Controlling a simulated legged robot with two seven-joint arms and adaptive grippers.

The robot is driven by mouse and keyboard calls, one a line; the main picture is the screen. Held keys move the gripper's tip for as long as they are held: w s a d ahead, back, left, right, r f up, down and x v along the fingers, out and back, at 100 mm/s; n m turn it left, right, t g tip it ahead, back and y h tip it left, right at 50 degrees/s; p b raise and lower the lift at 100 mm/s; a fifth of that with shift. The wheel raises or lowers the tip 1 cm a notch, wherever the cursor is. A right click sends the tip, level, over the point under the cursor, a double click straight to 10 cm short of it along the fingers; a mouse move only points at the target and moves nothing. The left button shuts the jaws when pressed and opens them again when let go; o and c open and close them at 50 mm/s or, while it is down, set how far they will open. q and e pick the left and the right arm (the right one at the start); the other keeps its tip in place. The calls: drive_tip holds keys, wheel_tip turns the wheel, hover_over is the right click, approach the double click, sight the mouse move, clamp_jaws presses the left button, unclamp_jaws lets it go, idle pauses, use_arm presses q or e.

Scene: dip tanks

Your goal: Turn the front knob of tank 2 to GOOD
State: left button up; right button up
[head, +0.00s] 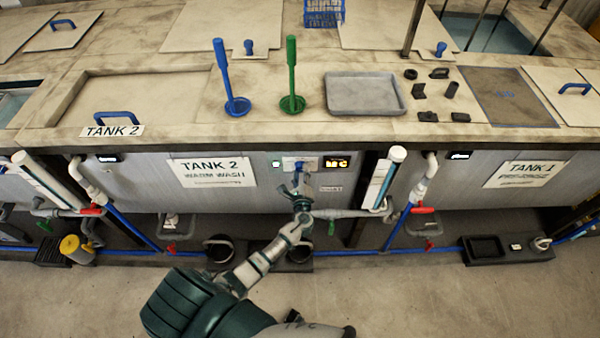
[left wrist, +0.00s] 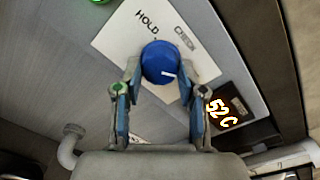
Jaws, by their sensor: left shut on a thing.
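The front knob of tank 2 is blue and round with a white pointer line. It shows on a white label plate (left wrist: 125,32) in the left wrist view, where the knob (left wrist: 161,62) has its line pointing right and slightly down. The words HOLD and CHECK are readable on the plate; the GOOD mark is not readable. In the head view the knob (head: 298,166) is small on the tank 2 front (head: 240,200). My left gripper (head: 299,184) reaches up to it. Its fingers (left wrist: 160,88) are shut on the knob from both sides. My right gripper is out of view.
An orange display (left wrist: 229,108) beside the plate reads 52 C. White tubes (head: 380,182), red valves (head: 92,210) and blue pipes (head: 345,252) stand along the tank fronts. Blue (head: 230,80) and green (head: 291,80) plungers and a grey tray (head: 364,94) are on top.

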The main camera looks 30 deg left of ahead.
use_arm(q)
drive_tip(key=shift+s+d+f, duration=0.1)
drive_tip(key=shift+d+f, duration=0.15)
drive_tip(key=shift+f, duration=0.2)
drive_tip(key=o, duration=1.1)
drive_tip(key=shift+c, duration=0.2)
drive_tip(key=shift+o, duration=0.4)
drive_tip(key=shift+r, duration=0.15)
drive_tip(key=v, duration=1.1)
drive_tip(key=shift+s+d, duration=0.25)
drive_tip(key=shift+d, duration=0.1)
drive_tip(key=shift+a, duration=0.1)
